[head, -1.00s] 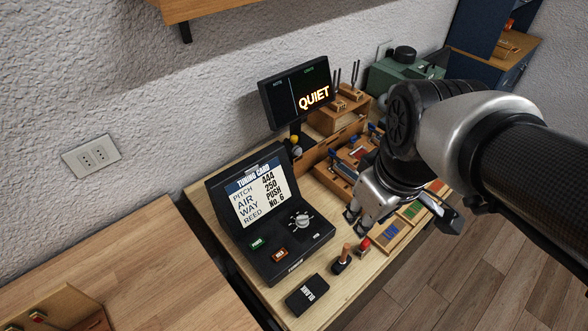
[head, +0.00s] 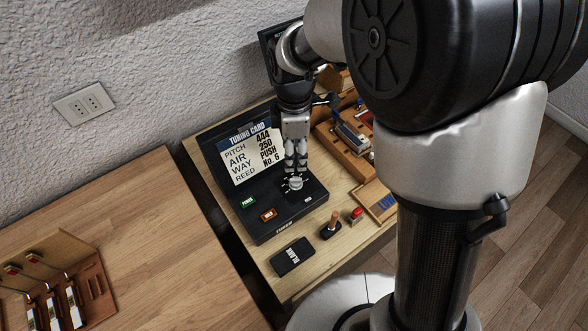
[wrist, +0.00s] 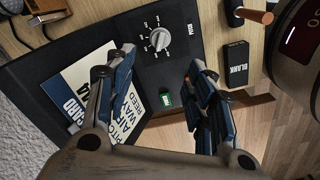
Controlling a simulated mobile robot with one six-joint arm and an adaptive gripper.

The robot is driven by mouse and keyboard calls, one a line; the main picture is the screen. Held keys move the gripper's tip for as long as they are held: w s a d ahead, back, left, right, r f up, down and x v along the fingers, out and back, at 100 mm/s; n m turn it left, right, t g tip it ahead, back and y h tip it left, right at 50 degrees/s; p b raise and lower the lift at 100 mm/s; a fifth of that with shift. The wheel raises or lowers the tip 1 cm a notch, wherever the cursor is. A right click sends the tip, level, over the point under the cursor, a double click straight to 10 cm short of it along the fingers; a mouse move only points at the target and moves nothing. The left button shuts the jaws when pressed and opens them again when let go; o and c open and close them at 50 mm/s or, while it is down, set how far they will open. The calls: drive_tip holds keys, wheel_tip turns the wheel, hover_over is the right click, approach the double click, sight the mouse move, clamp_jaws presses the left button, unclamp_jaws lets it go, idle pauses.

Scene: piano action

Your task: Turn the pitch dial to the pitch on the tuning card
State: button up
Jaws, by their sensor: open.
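The pitch dial (head: 295,183) is a light grey knob with a ring of white marks on the black tuner box (head: 284,222). In the wrist view the dial (wrist: 160,39) lies beyond the fingertips, between their lines. My gripper (head: 296,172) points down just above the dial, its fingers apart and empty; it also shows in the wrist view (wrist: 150,70). I cannot tell whether the fingers touch the knob. The tuning card (head: 240,160) stands on the box's upright panel and reads pitch 444, air 250, way push, reed No. 6.
A green button (head: 249,202) and an orange button (head: 268,215) sit on the box front. A BLANK block (head: 292,256), a wooden-handled stamp (head: 332,225) and a red-topped item (head: 356,214) stand nearby. Wooden trays lie to the right. My arm hides most of the screen behind.

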sight(295, 179)
wheel_tip(295, 179, down, 12)
drive_tip(key=b, duration=0.3)
drive_tip(key=shift+f+b, duration=0.2)
drive_tip(key=shift+b, duration=0.1)
drive_tip(key=shift+c, duration=0.5)
drive_tip(key=c, duration=1)
